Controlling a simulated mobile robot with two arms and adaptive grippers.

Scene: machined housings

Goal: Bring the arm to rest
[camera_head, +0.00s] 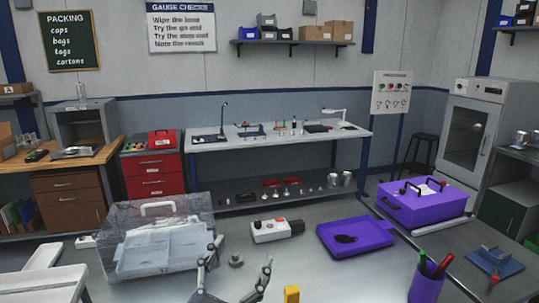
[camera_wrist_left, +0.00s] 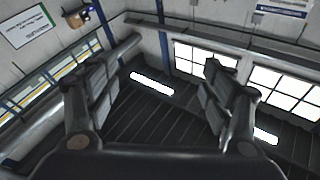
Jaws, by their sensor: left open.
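My left gripper (camera_head: 242,252) is at the bottom centre of the head view, with its fingers pointing up and spread apart. Nothing is between them in the left wrist view (camera_wrist_left: 158,85), where a dark ribbed surface, windows and a wall lie beyond. A small grey round part (camera_head: 236,260) shows between the fingers in the head view, on the table behind; I see no contact. My right gripper is in neither view.
A clear lidded box (camera_head: 150,225) stands left of the gripper. Behind and right are a white device (camera_head: 277,231), a purple tray (camera_head: 384,240) with a dark item, and a purple case (camera_head: 425,203). A yellow object (camera_head: 291,294) and purple pen cup (camera_head: 426,286) stand at front.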

